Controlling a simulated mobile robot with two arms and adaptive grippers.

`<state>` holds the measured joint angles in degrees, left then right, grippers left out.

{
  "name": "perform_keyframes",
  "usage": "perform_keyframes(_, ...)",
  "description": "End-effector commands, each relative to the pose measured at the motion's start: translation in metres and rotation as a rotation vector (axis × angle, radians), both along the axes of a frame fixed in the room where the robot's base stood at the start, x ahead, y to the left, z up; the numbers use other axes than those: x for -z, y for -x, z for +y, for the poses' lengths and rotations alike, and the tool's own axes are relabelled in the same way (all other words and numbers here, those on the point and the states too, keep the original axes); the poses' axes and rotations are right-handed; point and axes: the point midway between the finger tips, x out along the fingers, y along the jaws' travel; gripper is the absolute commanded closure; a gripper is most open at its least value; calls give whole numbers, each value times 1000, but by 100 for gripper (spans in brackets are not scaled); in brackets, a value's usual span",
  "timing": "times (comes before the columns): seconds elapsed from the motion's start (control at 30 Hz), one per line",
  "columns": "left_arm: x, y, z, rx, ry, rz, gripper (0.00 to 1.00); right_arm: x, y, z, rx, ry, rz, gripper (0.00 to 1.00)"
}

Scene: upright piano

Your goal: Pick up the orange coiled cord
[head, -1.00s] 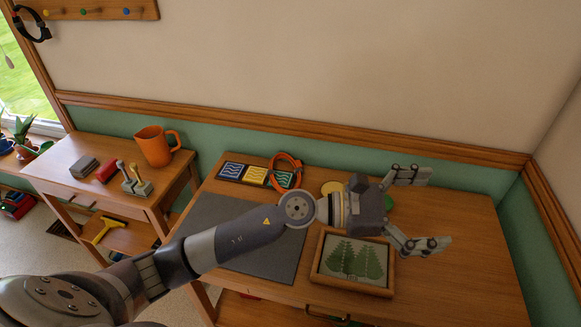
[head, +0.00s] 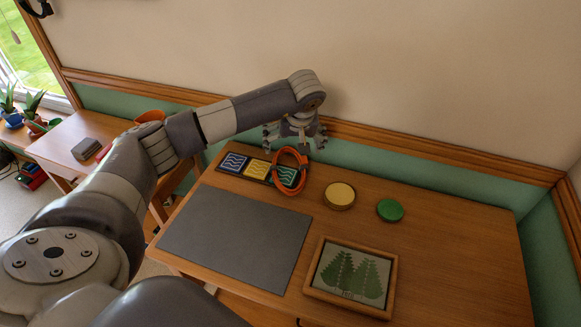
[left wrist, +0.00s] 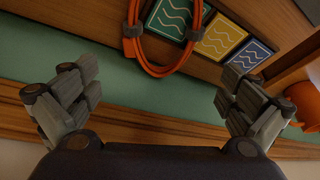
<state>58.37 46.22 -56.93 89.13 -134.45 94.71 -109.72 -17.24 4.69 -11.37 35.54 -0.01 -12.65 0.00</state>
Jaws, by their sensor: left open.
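The orange coiled cord (head: 304,176) leans at the right end of a strip of patterned tiles near the back of the desk. In the left wrist view the cord (left wrist: 127,48) hangs as a loop with grey ties, beyond and between my open fingers. My left gripper (head: 295,138) is open and empty, pointing down above and just behind the cord. In the left wrist view my left gripper (left wrist: 150,98) shows its two fingers wide apart, not touching the cord. My right gripper is not in view.
The tile strip (head: 233,162) touches or sits close to the cord. A yellow disc (head: 340,194), a green disc (head: 390,210), a framed tree picture (head: 352,278) and a grey mat (head: 238,236) lie on the desk (head: 450,262). The wall stands close behind my gripper.

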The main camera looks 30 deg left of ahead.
Motion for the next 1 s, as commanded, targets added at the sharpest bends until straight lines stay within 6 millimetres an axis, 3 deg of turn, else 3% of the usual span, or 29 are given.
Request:
perform_keyframes(0.1, 18, -4, 5, -1, 3, 3, 0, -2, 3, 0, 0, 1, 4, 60)
perform_keyframes(0.37, 37, -7, 10, 0, 5, 1, 0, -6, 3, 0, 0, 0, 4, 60)
perform_keyframes(0.63, 73, -11, 19, -1, 6, 0, 0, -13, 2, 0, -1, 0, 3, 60)
perform_keyframes(1.0, 81, -13, 22, 1, 5, -2, 2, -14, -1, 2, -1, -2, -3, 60)
